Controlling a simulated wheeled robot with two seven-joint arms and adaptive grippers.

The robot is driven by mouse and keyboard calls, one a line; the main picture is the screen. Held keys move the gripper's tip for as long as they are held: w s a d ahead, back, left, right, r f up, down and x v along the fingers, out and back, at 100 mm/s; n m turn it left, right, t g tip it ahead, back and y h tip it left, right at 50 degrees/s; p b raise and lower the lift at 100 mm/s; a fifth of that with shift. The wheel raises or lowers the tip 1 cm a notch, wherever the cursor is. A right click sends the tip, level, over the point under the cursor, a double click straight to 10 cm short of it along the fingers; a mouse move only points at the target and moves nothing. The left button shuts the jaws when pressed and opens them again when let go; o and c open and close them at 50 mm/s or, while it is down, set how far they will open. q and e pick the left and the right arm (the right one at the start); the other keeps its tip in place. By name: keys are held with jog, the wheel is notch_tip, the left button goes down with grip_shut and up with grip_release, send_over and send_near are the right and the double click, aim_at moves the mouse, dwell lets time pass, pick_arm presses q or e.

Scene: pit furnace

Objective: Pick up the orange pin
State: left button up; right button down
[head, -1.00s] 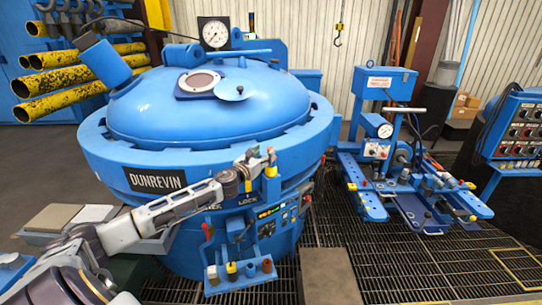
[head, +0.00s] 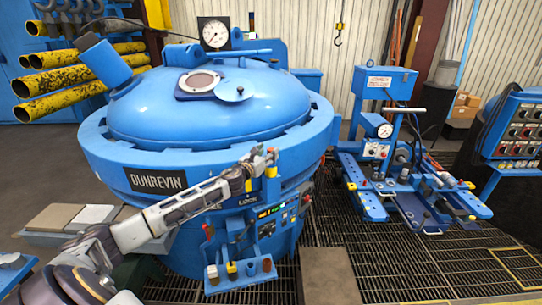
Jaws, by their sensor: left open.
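A small yellow-orange pin-like piece (head: 271,172) stands at the rim of the blue furnace (head: 215,110), above the LOCK lettering. My left gripper (head: 270,157) is open, right at the top of this piece. The fingers overlap its top in the head view, and I cannot tell whether they touch it. A low blue rack (head: 240,279) on the furnace front holds several short pegs, among them a yellow one (head: 231,268) and a brownish-orange one (head: 267,265). My right gripper is not in view.
A control panel (head: 272,222) with levers is on the furnace front, below the gripper. A blue fixture stand (head: 405,185) is to the right on the floor grating (head: 360,262). Yellow-and-black pipes (head: 75,88) jut out at the upper left.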

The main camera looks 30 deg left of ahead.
aim_at(271, 149)
pick_arm(q)
jog(key=shift+w+p, duration=0.35)
jog(key=shift+w, duration=1.2)
jog(key=shift+c, duration=0.6)
grip_shut()
jog(key=shift+r, duration=0.15)
jog(key=shift+r, duration=0.7)
notch_tip(271, 149, up, 7)
jog(key=shift+f+p, duration=0.1)
jog(key=shift+p, duration=0.4)
jog(key=shift+r, duration=0.8)
